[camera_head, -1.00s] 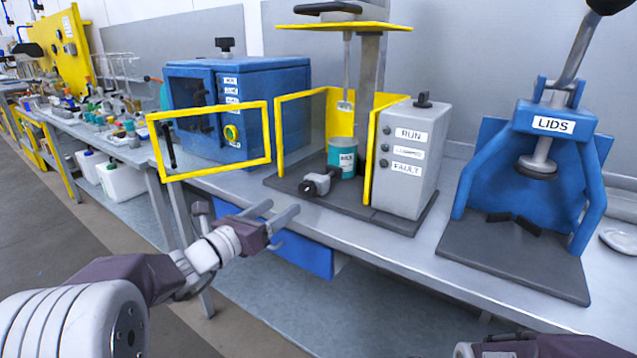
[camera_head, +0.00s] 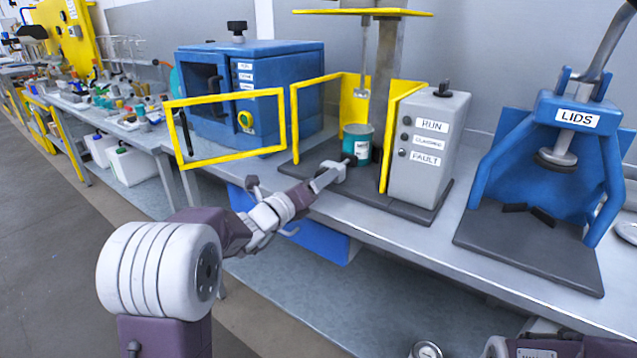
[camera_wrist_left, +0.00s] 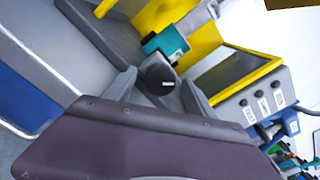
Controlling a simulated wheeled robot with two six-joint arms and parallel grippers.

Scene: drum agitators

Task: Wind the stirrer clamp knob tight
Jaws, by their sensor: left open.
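The stirrer clamp knob (camera_wrist_left: 157,80) is a dark round knob with a small white mark, in front of the teal can in the left wrist view. My left gripper (camera_wrist_left: 158,92) is open, with one finger on each side of the knob; I cannot tell whether they touch it. In the head view my left gripper (camera_head: 330,177) is at the stirrer's front and largely hides the knob. The teal can (camera_head: 357,144) stands upright on the stirrer's dark base under the shaft (camera_head: 365,75). At the bottom right only part of my right arm shows, not its fingertips.
A yellow-framed guard door (camera_head: 228,95) stands open left of the stirrer, before a blue cabinet (camera_head: 270,60). The grey control box (camera_head: 430,150) is close on the right. A blue LIDS press (camera_head: 565,115) stands farther right. The bench front edge runs below my left arm.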

